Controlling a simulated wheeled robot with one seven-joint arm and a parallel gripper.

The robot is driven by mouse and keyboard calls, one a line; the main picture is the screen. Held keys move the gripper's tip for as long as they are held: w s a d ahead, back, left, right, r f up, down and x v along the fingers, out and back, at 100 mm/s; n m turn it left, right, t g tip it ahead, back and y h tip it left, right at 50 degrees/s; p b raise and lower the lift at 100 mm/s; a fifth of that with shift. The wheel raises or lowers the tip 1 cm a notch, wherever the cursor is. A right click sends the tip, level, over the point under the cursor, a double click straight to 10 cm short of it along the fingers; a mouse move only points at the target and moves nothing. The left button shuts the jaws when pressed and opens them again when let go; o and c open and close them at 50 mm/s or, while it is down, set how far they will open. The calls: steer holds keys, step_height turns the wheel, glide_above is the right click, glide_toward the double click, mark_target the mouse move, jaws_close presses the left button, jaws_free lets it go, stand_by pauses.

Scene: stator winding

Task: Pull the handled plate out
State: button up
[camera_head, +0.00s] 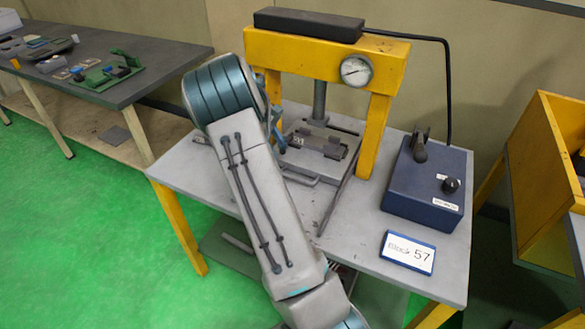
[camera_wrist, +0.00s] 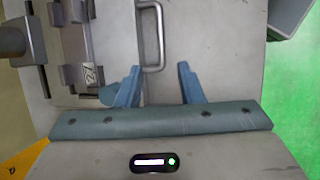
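The handled plate (camera_head: 303,164) is a grey plate at the base of the yellow press (camera_head: 300,52), under its ram. Its metal bar handle (camera_wrist: 160,38) sticks out toward the right in the wrist view. The plate (camera_wrist: 113,35) lies left of that handle, with dark clamp blocks and a small marked tag on it. My gripper (camera_wrist: 160,80) is open and empty. In the wrist view its two blue fingers are spread, with the near end of the handle just beyond the gap between them. In the head view my arm hides most of the gripper.
A blue control box (camera_head: 428,183) with a lever and knob stands right of the press. Another bench (camera_head: 95,65) with parts is at left, and a yellow bin (camera_head: 555,165) at right.

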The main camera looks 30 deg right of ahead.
mark_target(296, 178)
steer(key=p+x, duration=0.2)
steer(key=x, duration=1.1)
